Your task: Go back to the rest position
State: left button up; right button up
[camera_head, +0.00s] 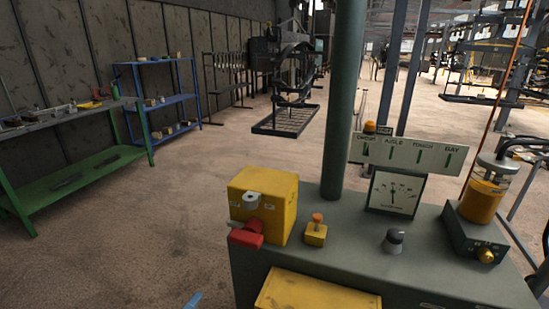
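Neither of my grippers shows in the head view, and no part of my arms can be made out. A grey-green control console (345,255) stands close in front at the bottom right. On it is a yellow box (262,200) with a red switch handle (247,234) on its front. A small yellow block with an orange button (316,230) and a dark grey knob (394,240) sit on the top. A dial gauge (392,193) stands upright behind them.
A green post (345,100) rises behind the console. A sign panel (405,153) and an amber-filled jar (487,190) are at right. A green workbench (85,165) and blue shelf (165,95) stand left. A wire rack (287,122) hangs mid-view.

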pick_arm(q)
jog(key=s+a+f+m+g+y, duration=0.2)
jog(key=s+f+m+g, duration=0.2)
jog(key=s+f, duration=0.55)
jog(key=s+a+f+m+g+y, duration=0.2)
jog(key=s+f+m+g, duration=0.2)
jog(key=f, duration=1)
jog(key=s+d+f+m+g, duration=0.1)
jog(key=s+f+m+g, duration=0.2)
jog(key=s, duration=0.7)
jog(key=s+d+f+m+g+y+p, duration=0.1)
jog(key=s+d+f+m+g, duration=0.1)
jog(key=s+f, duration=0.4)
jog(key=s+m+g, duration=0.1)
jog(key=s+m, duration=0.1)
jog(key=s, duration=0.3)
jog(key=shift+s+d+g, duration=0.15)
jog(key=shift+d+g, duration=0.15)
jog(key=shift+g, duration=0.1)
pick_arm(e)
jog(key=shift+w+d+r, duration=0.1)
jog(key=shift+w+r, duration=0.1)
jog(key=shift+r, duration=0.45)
